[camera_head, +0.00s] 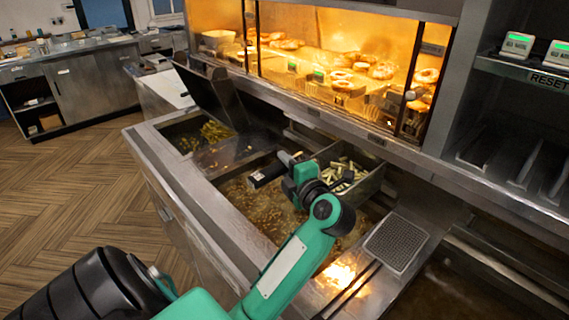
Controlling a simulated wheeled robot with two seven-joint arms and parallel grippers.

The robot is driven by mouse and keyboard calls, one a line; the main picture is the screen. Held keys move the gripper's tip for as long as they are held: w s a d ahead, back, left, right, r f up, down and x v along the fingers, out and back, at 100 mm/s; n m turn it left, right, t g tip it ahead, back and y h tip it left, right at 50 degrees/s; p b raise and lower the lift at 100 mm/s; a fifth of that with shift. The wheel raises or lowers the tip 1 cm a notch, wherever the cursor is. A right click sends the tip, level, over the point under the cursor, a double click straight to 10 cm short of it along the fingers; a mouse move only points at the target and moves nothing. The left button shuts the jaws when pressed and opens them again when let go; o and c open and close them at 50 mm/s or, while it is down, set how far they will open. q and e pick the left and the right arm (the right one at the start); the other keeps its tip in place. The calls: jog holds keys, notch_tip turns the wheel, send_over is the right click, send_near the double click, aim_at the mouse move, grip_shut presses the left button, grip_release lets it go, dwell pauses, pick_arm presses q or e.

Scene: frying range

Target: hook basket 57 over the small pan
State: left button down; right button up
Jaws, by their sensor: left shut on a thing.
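A metal basket (372,184) holding pale fries (343,172) is at the right side of the large oil pan (235,192); no number is legible on it. My left gripper (288,168) is at the basket's left side, shut on what looks like its handle. A dark block-shaped grip (266,176) sticks out to the left of the gripper. My wrist hides the handle's join and part of the basket. A smaller pan (172,140) with fries in it lies further back left. My right gripper is not in view.
A dark raised lid or panel (212,92) stands between the smaller pan and the lit food cabinet (310,65). A perforated metal plate (396,242) lies at the right. Steel counter edge (175,178) runs along the left, with open floor beyond.

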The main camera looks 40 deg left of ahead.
aim_at(261, 174)
pick_arm(q)
jog(key=shift+d+f, duration=0.2)
jog(key=shift+f, duration=0.7)
dwell(0.7)
jog(key=shift+r, duration=0.1)
jog(key=shift+w+r+p, duration=0.2)
jog(key=shift+r+p, duration=0.45)
jog(key=shift+p, duration=0.15)
jog(key=shift+w+r+p, duration=0.2)
jog(key=shift+r+p, duration=0.4)
jog(key=shift+p, duration=0.2)
jog(key=shift+w+a+r+p, duration=0.1)
jog(key=shift+w+r+p, duration=0.05)
jog(key=shift+r+p, duration=0.8)
jog(key=shift+s+a+p, duration=0.15)
jog(key=shift+s+p, duration=0.2)
jog(key=shift+s, duration=1.05)
jog(key=shift+s+a+p, duration=0.15)
jog(key=shift+s+p, duration=0.15)
jog(key=shift+s, duration=1.1)
jog(key=shift+s+a, duration=0.1)
jog(key=shift+s, duration=1.25)
jog(key=shift+p, duration=0.3)
